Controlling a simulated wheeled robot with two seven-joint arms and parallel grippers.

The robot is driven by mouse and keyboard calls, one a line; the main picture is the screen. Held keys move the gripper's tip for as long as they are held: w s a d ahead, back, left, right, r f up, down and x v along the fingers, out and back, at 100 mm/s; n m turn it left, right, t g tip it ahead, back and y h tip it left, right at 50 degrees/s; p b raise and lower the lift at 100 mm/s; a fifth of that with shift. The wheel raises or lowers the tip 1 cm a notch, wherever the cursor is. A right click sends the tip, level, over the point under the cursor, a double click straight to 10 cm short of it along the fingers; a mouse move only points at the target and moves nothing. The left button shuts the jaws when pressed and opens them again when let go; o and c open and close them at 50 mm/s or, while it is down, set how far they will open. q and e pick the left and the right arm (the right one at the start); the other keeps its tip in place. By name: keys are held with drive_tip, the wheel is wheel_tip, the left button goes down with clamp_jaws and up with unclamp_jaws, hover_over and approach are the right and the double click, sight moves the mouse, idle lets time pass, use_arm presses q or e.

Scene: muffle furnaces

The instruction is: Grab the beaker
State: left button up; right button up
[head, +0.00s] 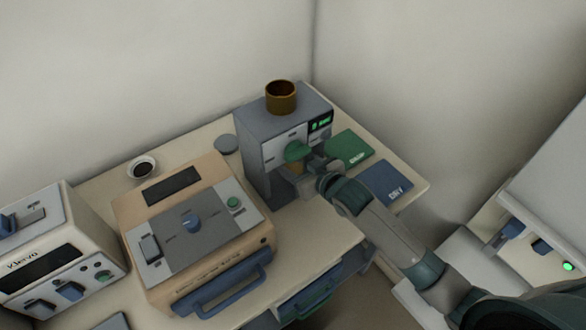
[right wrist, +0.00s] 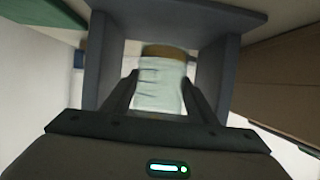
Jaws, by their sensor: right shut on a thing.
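The beaker (right wrist: 160,92) shows in the right wrist view as a pale, marked vessel with a brown band at its far end. It stands inside the grey bay of a machine. My right gripper (right wrist: 160,104) has one finger on each side of it and is shut on it. In the head view my right gripper (head: 306,184) reaches into the front of the grey machine (head: 254,157), below its green part (head: 297,151). There the beaker is mostly hidden by the gripper. My left gripper is in neither view.
A brown cup (head: 281,98) stands on the grey machine. A green book (head: 348,148) and a blue book (head: 386,182) lie to its right. A tan furnace (head: 193,224) stands to its left, with a cream device (head: 57,252) beyond. The bay walls close in on both sides.

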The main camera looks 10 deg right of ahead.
drive_tip(key=s+d+b, duration=0.1)
drive_tip(key=s+d, duration=0.1)
drive_tip(key=s, duration=0.3)
drive_tip(key=s+d+b, duration=0.2)
drive_tip(key=s, duration=0.2)
drive_tip(key=s+d+b, duration=0.1)
drive_tip(key=s+d, duration=0.1)
drive_tip(key=s, duration=0.3)
drive_tip(key=shift+s, duration=0.35)
drive_tip(key=shift+s+d+r+b, duration=0.1)
drive_tip(key=shift+s+d+b, duration=0.35)
drive_tip(key=shift+s, duration=0.5)
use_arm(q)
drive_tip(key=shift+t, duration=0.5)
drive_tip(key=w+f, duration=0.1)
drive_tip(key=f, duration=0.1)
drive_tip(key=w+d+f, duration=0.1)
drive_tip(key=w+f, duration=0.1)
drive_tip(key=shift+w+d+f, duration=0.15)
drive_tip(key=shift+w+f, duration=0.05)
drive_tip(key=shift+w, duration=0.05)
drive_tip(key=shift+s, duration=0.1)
